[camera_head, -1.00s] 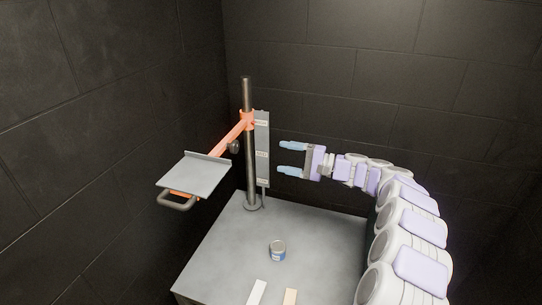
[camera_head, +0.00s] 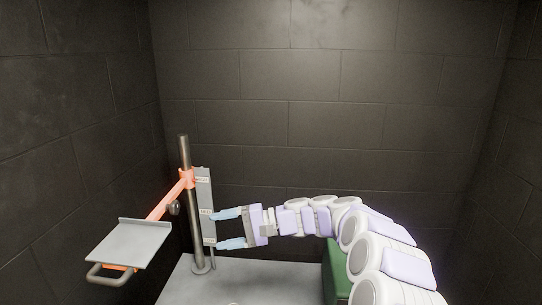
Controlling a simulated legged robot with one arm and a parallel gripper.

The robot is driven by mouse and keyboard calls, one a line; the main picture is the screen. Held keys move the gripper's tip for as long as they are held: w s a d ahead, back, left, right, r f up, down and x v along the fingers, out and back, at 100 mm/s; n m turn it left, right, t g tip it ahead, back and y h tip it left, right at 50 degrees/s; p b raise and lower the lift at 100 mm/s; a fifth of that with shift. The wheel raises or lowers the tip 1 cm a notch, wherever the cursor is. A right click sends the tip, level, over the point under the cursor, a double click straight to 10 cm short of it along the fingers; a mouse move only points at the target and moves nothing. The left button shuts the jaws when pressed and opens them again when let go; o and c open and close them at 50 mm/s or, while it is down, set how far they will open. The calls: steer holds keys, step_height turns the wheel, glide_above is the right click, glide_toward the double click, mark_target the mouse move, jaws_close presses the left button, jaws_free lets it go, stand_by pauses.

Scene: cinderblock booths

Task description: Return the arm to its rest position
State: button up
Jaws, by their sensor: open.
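My gripper (camera_head: 231,229) is open, with its two blue fingers pointing left and nothing visible between them. In the picture its fingertips overlap the edge of a grey labelled plate (camera_head: 205,200) beside a metal post; I cannot tell whether they touch. My arm reaches in from the lower right, extended and bent, above the table's far right side.
The metal post (camera_head: 185,220) stands on the grey table (camera_head: 260,280). An orange arm (camera_head: 160,208) on it carries a grey tray (camera_head: 130,243) with a handle at left. A green block (camera_head: 336,275) stands at right. Dark block walls enclose the booth.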

steer(key=s+d+f+n+g+h+b, duration=0.1)
steer(key=s+d+f+h+b, duration=0.2)
steer(key=s, duration=0.8)
steer(key=s+d+f+n+g+h+b, duration=0.1)
steer(key=s+d+f+h, duration=0.25)
steer(key=s, duration=0.65)
steer(key=s+d+f+h+b, duration=0.1)
steer(key=s+d+f+h, duration=0.2)
steer(key=s+d, duration=0.3)
steer(key=s+d+f+t+h+b, duration=0.1)
steer(key=s+d+f+h, duration=0.2)
steer(key=s+d, duration=0.4)
steer(key=s+d+f+h+b, duration=0.1)
steer(key=s+d+f+h, duration=0.2)
steer(key=s+d+f, duration=0.2)
steer(key=s+d, duration=0.2)
steer(key=s, duration=0.1)
steer(key=shift+s+d+f+t+b, duration=0.25)
steer(key=shift+f+t+b, duration=0.05)
steer(key=shift+f+b, duration=0.1)
